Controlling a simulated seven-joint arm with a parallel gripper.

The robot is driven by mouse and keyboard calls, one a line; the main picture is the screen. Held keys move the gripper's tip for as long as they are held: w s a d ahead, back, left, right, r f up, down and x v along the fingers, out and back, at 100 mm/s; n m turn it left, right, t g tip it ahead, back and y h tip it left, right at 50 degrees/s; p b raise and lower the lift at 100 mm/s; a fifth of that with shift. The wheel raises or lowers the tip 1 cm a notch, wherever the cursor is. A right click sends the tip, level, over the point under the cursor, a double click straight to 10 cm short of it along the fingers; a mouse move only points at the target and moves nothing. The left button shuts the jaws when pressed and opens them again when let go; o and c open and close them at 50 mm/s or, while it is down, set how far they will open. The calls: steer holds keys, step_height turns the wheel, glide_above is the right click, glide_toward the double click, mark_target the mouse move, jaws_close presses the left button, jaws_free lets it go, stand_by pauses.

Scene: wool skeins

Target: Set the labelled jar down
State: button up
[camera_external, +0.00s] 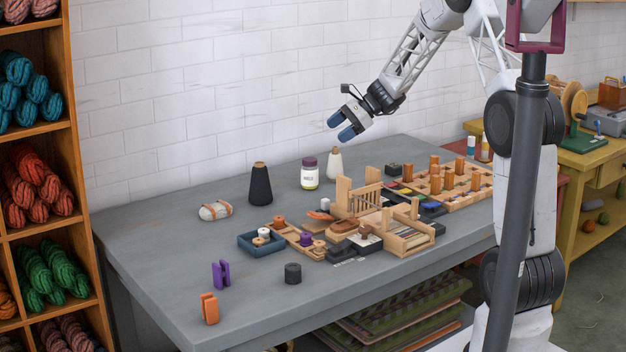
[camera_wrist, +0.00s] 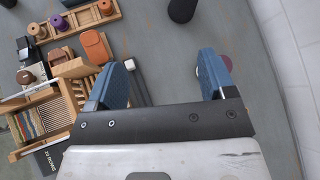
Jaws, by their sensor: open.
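The labelled jar (camera_external: 309,173) stands upright on the grey table (camera_external: 150,240), towards the back. It has a dark purple lid, a white label and a yellow-green lower part. My gripper (camera_external: 343,127) is above the table, higher than the jar and a little to its right in the external view, apart from it. Its two blue fingers are spread with nothing between them, and they also show in the wrist view (camera_wrist: 163,72). I cannot make out the jar clearly in the wrist view. A small dark shape (camera_wrist: 226,60) shows just past the right finger there.
A black yarn cone (camera_external: 260,184) stands left of the jar, and a pale cone (camera_external: 334,163) just right of it. A wooden loom (camera_external: 407,238), small trays and a peg board (camera_external: 465,183) crowd the right. The table's left part is mostly free.

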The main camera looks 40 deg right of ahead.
steer(key=s+a+r+n+g+h, duration=0.1)
steer(key=s+a+r+n+h, duration=0.2)
steer(key=s, duration=0.5)
steer(key=s+a+r+n+g, duration=0.1)
steer(key=s+a+r+n, duration=0.35)
steer(key=s, duration=0.45)
steer(key=s+a+r+n+g+h, duration=0.1)
steer(key=s+a+r+n+h, duration=0.2)
steer(key=s, duration=0.5)
steer(key=s+a+n+t+h, duration=0.1)
steer(key=s+n+h, duration=0.3)
steer(key=s, duration=2.1)
steer(key=n, duration=0.4)
steer(key=shift+a+r+n, duration=0.2)
steer(key=shift+a+n, duration=0.05)
steer(key=shift+n, duration=0.1)
